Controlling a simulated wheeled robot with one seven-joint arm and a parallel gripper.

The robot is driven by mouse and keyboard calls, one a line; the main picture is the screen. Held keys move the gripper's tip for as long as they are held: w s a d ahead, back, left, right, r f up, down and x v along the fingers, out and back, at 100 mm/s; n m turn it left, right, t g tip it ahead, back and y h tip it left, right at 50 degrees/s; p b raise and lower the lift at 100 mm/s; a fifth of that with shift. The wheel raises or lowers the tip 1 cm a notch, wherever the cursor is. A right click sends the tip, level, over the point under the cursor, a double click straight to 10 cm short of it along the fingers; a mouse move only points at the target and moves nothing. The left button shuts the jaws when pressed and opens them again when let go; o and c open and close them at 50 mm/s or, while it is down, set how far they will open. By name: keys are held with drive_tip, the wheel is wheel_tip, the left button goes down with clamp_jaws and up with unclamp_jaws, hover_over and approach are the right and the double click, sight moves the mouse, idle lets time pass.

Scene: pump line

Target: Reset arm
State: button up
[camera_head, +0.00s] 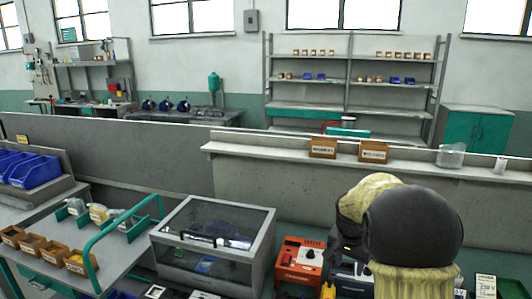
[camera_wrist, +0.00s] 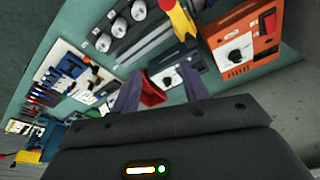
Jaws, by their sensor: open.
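My arm (camera_head: 412,225) shows at the lower right of the head view, with a black rounded joint and pale yellowish covers. It hides part of the bench behind it, and my gripper cannot be made out there. In the wrist view my gripper (camera_wrist: 160,84) is open, its two greyish-purple fingers pointing away over the bench. A small red object (camera_wrist: 150,93) appears between the fingers in the picture; I cannot tell how far below it lies, and nothing is clearly held.
An orange box with a dial (camera_head: 300,262) stands beside a clear-lidded case (camera_head: 213,240). A green-railed cart (camera_head: 110,245) with small bins is at left. Two cardboard boxes (camera_head: 323,148) sit on the ledge. The wrist view shows round gauges (camera_wrist: 121,27) and a tool board (camera_wrist: 70,72).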

drive_tip(key=s+a+f+n, duration=0.1)
drive_tip(key=s+a+n, duration=0.2)
drive_tip(key=s, duration=0.8)
drive_tip(key=s+a+f+n+y+p, duration=0.1)
drive_tip(key=s+a+n, duration=0.3)
drive_tip(key=s, duration=0.7)
drive_tip(key=shift+f+n+t+y+p, duration=0.2)
drive_tip(key=shift+n+t+y+p, duration=0.1)
drive_tip(key=shift+n, duration=0.1)
